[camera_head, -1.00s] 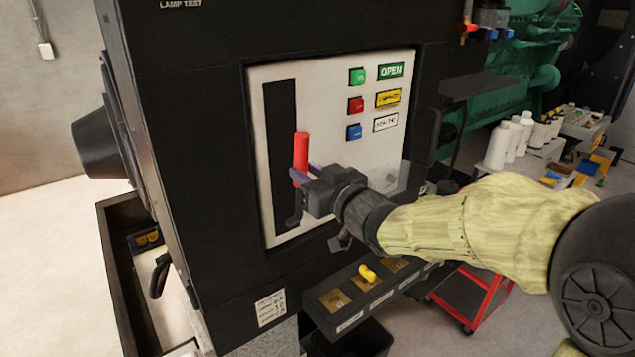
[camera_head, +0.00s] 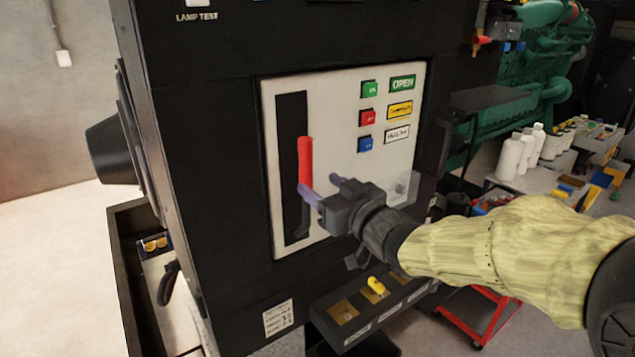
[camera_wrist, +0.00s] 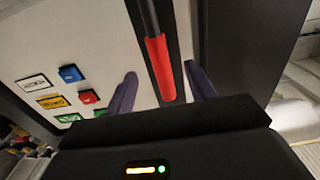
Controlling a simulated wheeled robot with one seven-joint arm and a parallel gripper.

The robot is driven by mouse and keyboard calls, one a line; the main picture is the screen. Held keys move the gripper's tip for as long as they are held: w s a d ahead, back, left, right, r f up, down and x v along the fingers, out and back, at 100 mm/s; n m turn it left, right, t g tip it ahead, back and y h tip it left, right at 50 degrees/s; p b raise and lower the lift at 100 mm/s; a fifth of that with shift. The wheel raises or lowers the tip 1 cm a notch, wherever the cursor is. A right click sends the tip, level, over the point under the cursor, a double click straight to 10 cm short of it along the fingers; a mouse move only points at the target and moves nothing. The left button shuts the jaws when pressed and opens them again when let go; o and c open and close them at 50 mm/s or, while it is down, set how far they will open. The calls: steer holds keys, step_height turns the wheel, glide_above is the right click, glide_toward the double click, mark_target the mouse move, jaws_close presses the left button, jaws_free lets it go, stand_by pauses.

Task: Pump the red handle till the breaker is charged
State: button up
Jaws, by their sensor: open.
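The red handle (camera_head: 305,161) stands upright on its dark lever in the black slot (camera_head: 293,112) of the white breaker panel (camera_head: 338,100). My gripper (camera_head: 318,184) is open near the handle's lower end, its two purple fingers spread. In the wrist view the red grip (camera_wrist: 160,68) lies between the spread fingers, with a gap on both sides. Beside the slot are green, red and blue buttons (camera_head: 367,117). A green OPEN label (camera_head: 402,83), a yellow label (camera_head: 400,110) and a white label (camera_head: 397,134) sit next to them; the lower two are too blurred to read.
A shelf with yellow-lined pockets (camera_head: 345,312) and a yellow item (camera_head: 376,285) juts out below the panel. A clear cover (camera_head: 403,187) is near my wrist. White bottles (camera_head: 508,158) and a red trolley (camera_head: 485,322) stand to the right. Floor at left is clear.

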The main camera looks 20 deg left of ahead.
steer(key=v, duration=0.6)
steer(key=shift+p, duration=0.35)
steer(key=w+d+f+m+h, duration=0.2)
steer(key=d+f+m+h, duration=0.4)
steer(key=d+f+h, duration=0.6)
steer(key=s+d+f+m+g+h, duration=0.1)
steer(key=s+d+f+m+g, duration=0.3)
steer(key=s+d+f+g, duration=0.5)
steer(key=s+d+f, duration=0.3)
steer(key=s+f, duration=0.1)
steer(key=s, duration=0.1)
steer(key=shift+h, duration=0.4)
